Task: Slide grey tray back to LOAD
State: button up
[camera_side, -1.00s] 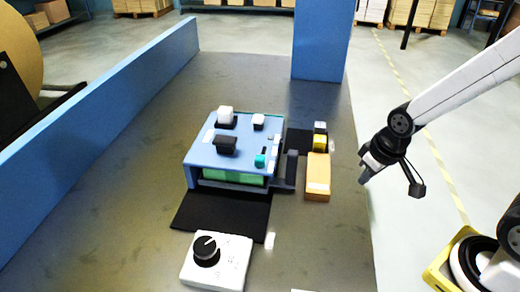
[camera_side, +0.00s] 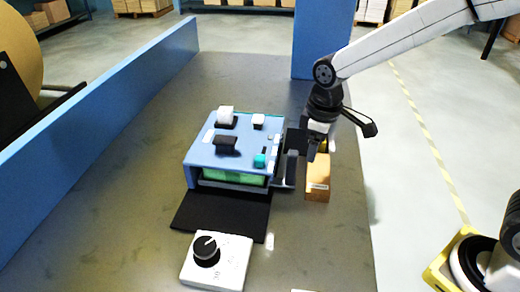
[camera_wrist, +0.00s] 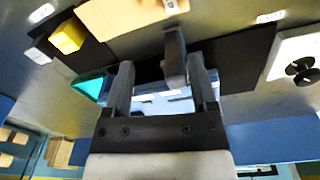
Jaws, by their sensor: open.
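The grey tray is mostly hidden under a blue-topped station (camera_side: 232,143); green material (camera_side: 233,176) shows in the station's front opening. A dark grey upright handle (camera_side: 291,166), apparently the tray's, stands at the station's right side. My gripper (camera_side: 313,153) hangs just right of the handle, above the tan block. In the wrist view my gripper (camera_wrist: 160,66) is open and empty. The grey handle (camera_wrist: 175,55) shows ahead, between the two fingertips and nearer the right one; contact cannot be told. I cannot read any LOAD mark.
A tan block (camera_side: 317,185) lies close under my gripper. A yellow block (camera_wrist: 67,36) sits on a dark pad beside it. A black mat (camera_side: 220,215) lies in front of the station, then a white box with a black knob (camera_side: 215,262). A blue wall (camera_side: 110,100) borders the left.

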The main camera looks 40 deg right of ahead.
aim_at(293, 152)
jog(key=w+a+r+n, duration=0.2)
jog(key=w+a, duration=0.1)
jog(key=shift+a+r+n+g, duration=0.1)
jog(key=shift+a+n+g, duration=0.2)
jog(key=shift+g, duration=0.1)
jog(key=shift+f, duration=3.9)
grip_shut()
jog(key=shift+w, duration=0.1)
